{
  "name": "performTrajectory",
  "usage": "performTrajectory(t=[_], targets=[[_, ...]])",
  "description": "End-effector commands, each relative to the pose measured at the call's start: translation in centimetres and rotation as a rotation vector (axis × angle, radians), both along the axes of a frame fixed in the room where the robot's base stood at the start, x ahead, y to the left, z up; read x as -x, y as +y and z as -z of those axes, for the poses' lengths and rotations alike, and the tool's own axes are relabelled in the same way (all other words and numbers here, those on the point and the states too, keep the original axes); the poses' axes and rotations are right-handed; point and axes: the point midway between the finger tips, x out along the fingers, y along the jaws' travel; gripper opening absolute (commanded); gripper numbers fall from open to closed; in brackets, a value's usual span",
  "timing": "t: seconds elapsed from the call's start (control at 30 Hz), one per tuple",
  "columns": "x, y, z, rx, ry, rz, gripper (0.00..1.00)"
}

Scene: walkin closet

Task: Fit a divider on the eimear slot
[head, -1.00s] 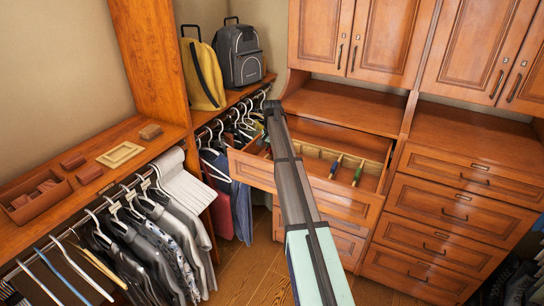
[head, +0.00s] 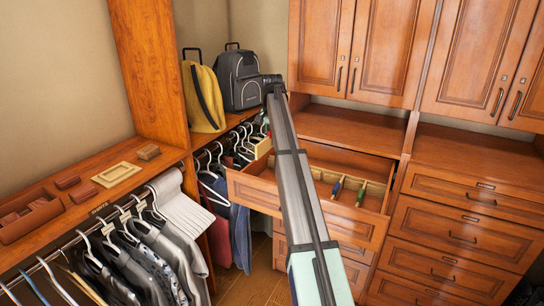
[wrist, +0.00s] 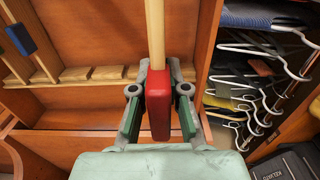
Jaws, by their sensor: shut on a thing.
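My gripper (wrist: 158,108) is shut on the red grip (wrist: 158,90) of a pale wooden divider (wrist: 155,30), whose strip runs away from the jaws. In the head view the held divider (head: 259,148) shows beside my arm, above the left end of the open drawer (head: 255,196); the jaws are mostly hidden there. A notched wooden rail (wrist: 110,73) lies to the left of the red grip in the wrist view. Dividers with a blue grip (head: 336,187) and a green grip (head: 361,192) stand in the drawer. I cannot read any eimear label.
Hanging clothes (head: 215,185) and hangers crowd the drawer's left side. A grey backpack (head: 240,78) and a yellow bag (head: 203,97) stand on the shelf behind. Small boxes and a tray (head: 28,218) lie on the left shelf. Closed drawers (head: 450,238) are at right.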

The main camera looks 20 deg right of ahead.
Motion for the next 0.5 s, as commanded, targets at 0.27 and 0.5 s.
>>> performTrajectory(t=[0.27,0.5], targets=[[0.1,0.0,-2.2,0.0,0.003,0.0,0.0],[0.8,0.2,1.2,-0.001,0.006,0.001,0.0]])
